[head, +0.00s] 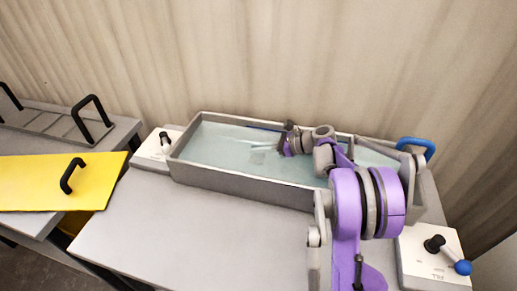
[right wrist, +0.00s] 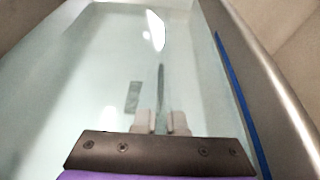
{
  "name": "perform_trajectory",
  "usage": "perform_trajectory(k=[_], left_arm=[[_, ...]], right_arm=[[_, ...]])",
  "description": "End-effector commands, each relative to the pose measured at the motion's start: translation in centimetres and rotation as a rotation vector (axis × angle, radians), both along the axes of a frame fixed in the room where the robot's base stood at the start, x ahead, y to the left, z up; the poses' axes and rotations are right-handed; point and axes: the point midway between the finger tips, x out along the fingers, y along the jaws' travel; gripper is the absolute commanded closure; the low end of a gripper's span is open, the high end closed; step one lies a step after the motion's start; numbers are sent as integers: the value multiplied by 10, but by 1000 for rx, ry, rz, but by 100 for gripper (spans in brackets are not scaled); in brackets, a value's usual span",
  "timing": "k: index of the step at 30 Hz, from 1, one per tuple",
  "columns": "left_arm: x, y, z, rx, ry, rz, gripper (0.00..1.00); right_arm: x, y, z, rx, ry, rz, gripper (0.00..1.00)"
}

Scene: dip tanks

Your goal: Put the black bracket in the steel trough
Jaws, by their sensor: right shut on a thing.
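The steel trough (head: 240,185) is a long grey tank holding pale, clear liquid; its wall also shows in the right wrist view (right wrist: 262,75). My right gripper (head: 282,146) is low inside the trough, over its middle. In the right wrist view my right gripper (right wrist: 163,122) is shut on a thin dark strip, apparently the black bracket (right wrist: 161,85) seen edge-on, pointing away from me. In the head view the bracket is hard to make out beside the gripper. My left gripper is not in view.
A grey-green rectangular patch (right wrist: 133,97) shows in the trough, left of the fingers. White control boxes with levers (head: 436,256) (head: 158,146) flank the trough. A yellow lid (head: 40,185) with a black handle lies at left. The bench top (head: 190,240) is clear.

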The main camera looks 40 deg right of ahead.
Motion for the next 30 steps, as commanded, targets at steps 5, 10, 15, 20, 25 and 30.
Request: perform_trajectory(k=[5,10,15,20,25,30], left_arm=[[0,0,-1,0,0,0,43],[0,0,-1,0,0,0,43],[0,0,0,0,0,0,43],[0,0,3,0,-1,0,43],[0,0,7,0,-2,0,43],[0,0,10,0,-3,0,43]], right_arm=[[0,0,-2,0,0,0,68],[0,0,-1,0,0,0,62],[0,0,0,0,0,0,62],[-10,-9,7,0,0,-3,62],[-35,-29,21,-1,-1,-5,62],[-61,-50,35,0,0,-4,62]])
